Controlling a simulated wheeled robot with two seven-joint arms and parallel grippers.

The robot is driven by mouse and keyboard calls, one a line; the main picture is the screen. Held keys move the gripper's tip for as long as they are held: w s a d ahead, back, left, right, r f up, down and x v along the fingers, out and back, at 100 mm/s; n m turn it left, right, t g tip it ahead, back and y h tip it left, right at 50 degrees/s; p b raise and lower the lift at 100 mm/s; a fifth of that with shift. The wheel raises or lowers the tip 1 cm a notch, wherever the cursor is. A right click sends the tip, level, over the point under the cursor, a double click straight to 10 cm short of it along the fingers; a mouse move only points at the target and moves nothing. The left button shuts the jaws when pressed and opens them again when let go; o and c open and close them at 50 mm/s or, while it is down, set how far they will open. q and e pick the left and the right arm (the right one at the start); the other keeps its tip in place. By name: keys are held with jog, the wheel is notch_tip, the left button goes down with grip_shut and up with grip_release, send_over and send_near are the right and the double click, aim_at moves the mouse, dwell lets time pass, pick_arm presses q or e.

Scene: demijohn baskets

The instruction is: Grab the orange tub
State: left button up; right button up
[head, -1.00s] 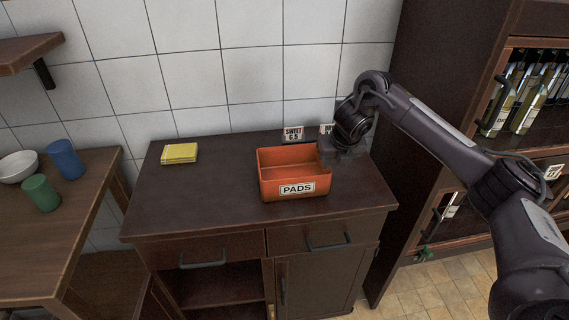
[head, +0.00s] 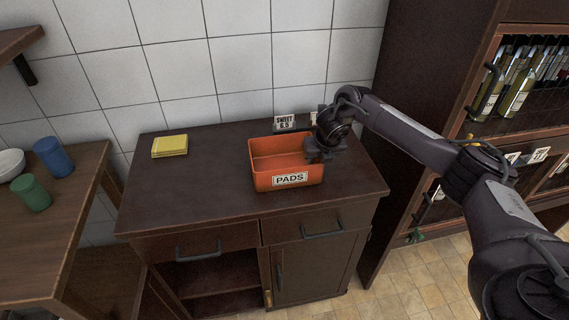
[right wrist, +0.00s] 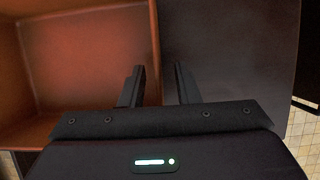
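The orange tub (head: 262,177) stands upright on the dark cabinet top, with a white "PADS" label on its front. It looks empty. My right gripper (head: 316,156) is at the tub's right wall. In the right wrist view, my right gripper (right wrist: 159,88) is open, with one finger over the inside of the orange tub (right wrist: 80,65) and the other outside its wall. The wall's edge runs between the fingers, and a gap shows on both sides. My left gripper is not in view.
A yellow pad stack (head: 170,145) lies left on the cabinet top (head: 205,185). A side table at left holds a blue cup (head: 53,157), a green cup (head: 31,192) and a white bowl (head: 10,164). A bottle rack (head: 520,85) stands right.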

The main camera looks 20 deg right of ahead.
jog(key=c, duration=0.5)
grip_shut()
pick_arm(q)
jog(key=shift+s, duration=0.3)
pick_arm(e)
jog(key=shift+r, duration=0.1)
